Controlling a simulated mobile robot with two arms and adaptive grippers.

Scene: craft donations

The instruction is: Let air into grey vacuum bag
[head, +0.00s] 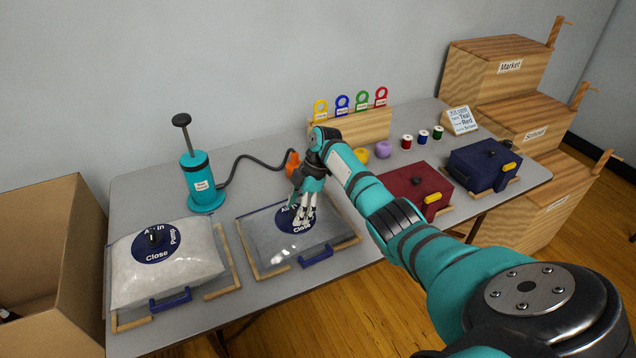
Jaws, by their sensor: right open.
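The grey vacuum bag (262,250) lies flat and shiny in a wooden frame at the table's middle front. Its round blue valve label is partly covered by my right gripper, with "Air in" and "Close" partly readable. My right gripper (304,222) points down over the label with its fingers open around the valve area. The valve knob is hidden behind the fingers, and I cannot tell whether they touch it. The bag has a blue handle (316,255) at its front edge. My left gripper is not in view.
A puffy white bag (190,266) with a dial valve lies at left. A teal pump (200,185) stands behind it, its hose ending in an orange nozzle (292,163). Red (405,186) and navy (484,166) bundles lie at right. A cardboard box (50,250) stands left of the table.

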